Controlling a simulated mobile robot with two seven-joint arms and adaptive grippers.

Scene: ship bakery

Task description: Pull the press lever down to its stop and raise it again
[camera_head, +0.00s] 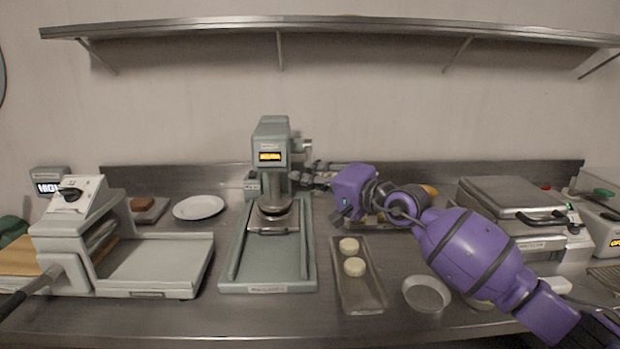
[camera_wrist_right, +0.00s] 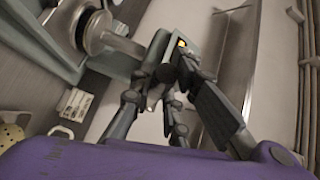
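The grey-green press (camera_head: 271,140) stands upright in the middle of the counter, with a lit yellow display. A round platen (camera_head: 274,203) sits low over its bed. A metal lever hub (camera_head: 306,146) sticks out on the press's right side; the lever's arm and grip are mostly hidden by my gripper. My right gripper (camera_head: 314,177) is beside the press column, just below the hub. In the right wrist view its dark fingers (camera_wrist_right: 168,68) come close together in front of the press; whether they hold the lever is unclear. My left gripper is out of view.
A tray (camera_head: 361,296) with two pale dough rounds lies right of the press, beside a round tin (camera_head: 426,294). A sheeter (camera_head: 150,263) and white plate (camera_head: 198,207) are left. A hot press (camera_head: 512,197) stands right. A shelf (camera_head: 330,24) runs overhead.

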